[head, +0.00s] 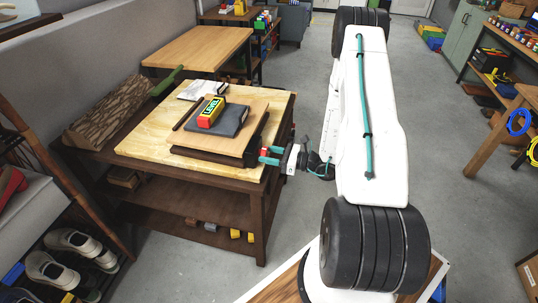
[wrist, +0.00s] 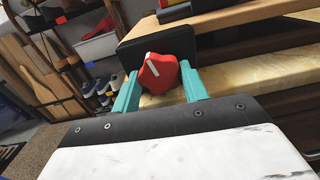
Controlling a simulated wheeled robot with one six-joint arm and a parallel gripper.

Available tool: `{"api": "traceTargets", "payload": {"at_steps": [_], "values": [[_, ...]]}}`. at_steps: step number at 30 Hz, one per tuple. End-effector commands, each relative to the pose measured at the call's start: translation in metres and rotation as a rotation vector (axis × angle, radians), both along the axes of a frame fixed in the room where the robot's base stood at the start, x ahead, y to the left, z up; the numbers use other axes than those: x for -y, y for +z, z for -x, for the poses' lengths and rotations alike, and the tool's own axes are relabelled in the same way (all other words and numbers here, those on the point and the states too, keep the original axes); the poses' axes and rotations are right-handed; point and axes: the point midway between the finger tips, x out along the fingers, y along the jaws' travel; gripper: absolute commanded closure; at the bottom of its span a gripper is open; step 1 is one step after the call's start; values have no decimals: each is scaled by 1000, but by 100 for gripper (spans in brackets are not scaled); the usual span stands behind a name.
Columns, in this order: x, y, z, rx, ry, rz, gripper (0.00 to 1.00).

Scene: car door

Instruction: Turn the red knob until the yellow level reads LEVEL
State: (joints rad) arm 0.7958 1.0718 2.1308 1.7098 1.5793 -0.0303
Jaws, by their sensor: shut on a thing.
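The red knob (wrist: 158,74) with a white pointer mark sits on a dark block in the wrist view. My gripper (wrist: 158,86) has its teal fingers on both sides of the knob and is shut on it. In the head view my gripper (head: 270,157) reaches the table's right edge from the right, and only a small bit of the knob shows between the fingers. The yellow level (head: 211,112) lies on a dark slab on a wooden board (head: 225,136). Its face shows the word LEVEL on green, with red parts beside it.
The board rests on a light-topped wooden table (head: 140,146) with shelves below. A log (head: 110,108) lies at the table's left, with a green-handled tool near it.

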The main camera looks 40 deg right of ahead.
Motion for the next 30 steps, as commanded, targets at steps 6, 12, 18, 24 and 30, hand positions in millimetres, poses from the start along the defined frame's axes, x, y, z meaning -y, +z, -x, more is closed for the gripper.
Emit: {"api": "traceTargets", "payload": {"at_steps": [6, 12, 18, 24, 30], "values": [[0, 0, 0, -6, -1, -8, 79], [0, 0, 0, -5, -1, -7, 34], [0, 0, 0, -5, 0, -6, 34], [9, 0, 11, -5, -4, -6, 34], [30, 0, 39, -5, -4, -6, 34]]}}
